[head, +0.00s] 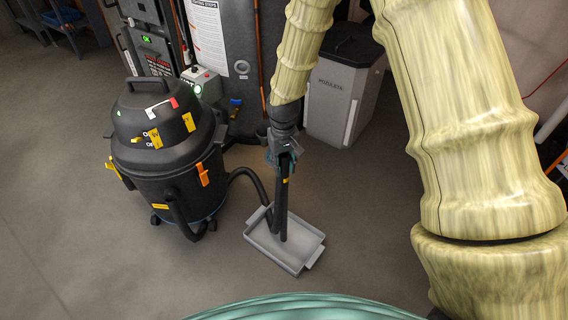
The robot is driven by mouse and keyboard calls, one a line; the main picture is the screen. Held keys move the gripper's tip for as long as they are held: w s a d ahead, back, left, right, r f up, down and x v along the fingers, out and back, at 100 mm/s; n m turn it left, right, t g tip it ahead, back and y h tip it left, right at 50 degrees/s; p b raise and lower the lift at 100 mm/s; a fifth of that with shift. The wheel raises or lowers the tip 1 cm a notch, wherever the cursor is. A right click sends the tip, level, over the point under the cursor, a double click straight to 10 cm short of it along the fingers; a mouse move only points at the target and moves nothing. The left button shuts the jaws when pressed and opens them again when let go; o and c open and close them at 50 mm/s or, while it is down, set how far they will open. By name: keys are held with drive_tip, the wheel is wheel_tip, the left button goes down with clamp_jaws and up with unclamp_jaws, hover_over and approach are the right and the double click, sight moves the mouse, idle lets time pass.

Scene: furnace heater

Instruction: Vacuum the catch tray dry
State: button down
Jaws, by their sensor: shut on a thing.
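The catch tray (309,251) is a shallow light-grey tray on the floor in the middle of the head view. A black vacuum (160,150) with orange and yellow clips stands to its left. A dark hose (245,172) runs from the vacuum toward a black wand (280,205). My gripper (283,165) is shut on the wand and holds it nearly upright. The wand's lower end reaches into the tray's left half. I cannot tell whether it touches the tray's bottom, and no water can be made out.
A grey bin (333,104) with a black lid stands behind the tray. Bare floor (60,200) lies at the left.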

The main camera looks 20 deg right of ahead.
sight(283, 155)
drive_tip(key=shift+r+p, duration=2.55)
drive_tip(key=shift+r, duration=0.35)
